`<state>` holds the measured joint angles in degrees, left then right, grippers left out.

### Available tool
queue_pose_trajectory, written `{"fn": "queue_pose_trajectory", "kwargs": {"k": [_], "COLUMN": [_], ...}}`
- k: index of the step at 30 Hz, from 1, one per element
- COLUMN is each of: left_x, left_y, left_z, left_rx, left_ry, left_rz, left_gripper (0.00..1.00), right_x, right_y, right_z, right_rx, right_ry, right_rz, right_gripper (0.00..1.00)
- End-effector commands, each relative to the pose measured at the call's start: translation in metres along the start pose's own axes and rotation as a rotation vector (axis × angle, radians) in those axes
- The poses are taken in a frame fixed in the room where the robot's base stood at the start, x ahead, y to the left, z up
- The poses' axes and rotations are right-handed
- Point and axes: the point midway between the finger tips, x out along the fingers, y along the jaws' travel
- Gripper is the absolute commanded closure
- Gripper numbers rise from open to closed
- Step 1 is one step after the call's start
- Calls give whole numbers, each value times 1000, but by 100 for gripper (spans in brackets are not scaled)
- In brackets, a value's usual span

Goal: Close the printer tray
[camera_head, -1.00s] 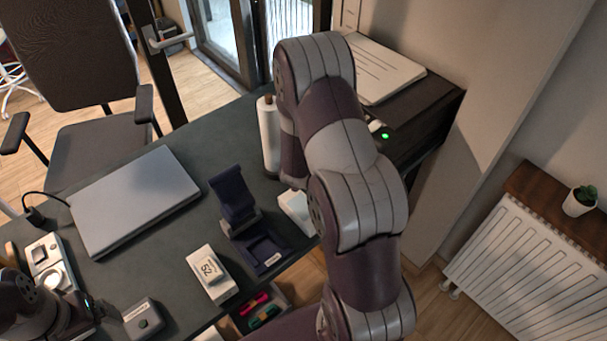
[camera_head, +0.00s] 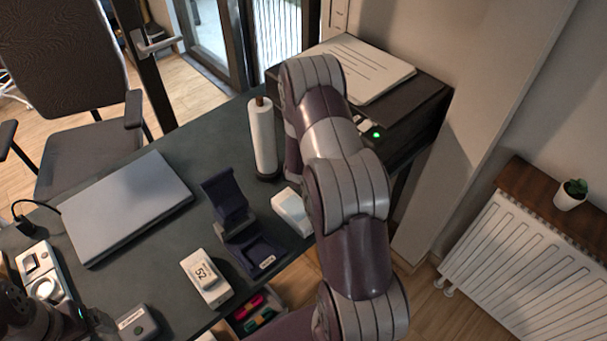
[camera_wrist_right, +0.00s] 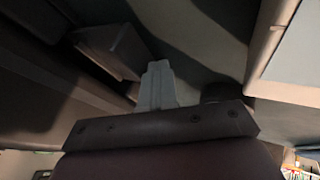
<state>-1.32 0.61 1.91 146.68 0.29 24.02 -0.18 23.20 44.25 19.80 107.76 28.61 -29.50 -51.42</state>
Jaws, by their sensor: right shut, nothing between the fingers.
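The black printer (camera_head: 415,112) stands at the desk's back right corner, with printed sheets (camera_head: 362,66) on top and a green light on its front. My right arm hides part of its front, and I cannot make out the tray in the head view. In the right wrist view, my right gripper (camera_wrist_right: 158,68) is shut and empty. A dark block (camera_wrist_right: 110,47) beside its tips may be part of the printer or its tray; contact is unclear. My left gripper (camera_head: 75,318) is at the bottom left, dark and partly cut off; its fingers cannot be made out.
An open drawer (camera_head: 255,312) is below the front edge. A radiator (camera_head: 530,265) stands right.

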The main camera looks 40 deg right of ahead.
Motion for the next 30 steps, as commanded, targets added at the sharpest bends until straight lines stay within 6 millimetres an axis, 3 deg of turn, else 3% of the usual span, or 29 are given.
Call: {"fn": "queue_pose_trajectory", "kwargs": {"k": [6, 10, 24, 30], "left_x": [0, 0, 0, -22], "left_y": [0, 0, 0, 0], "left_z": [0, 0, 0, -3], "left_rx": [0, 0, 0, 0], "left_ry": [0, 0, 0, 0], "left_rz": [0, 0, 0, 0], "left_gripper": [10, 10, 10, 10], "right_x": [26, 36, 38, 19], "right_y": [50, 68, 78, 87], "right_z": [0, 0, -1, -10], "right_rx": [6, 2, 3, 2], "right_ry": [1, 1, 4, 6], "right_rz": [5, 4, 7, 8], "right_gripper": [100, 100, 100, 100]}}
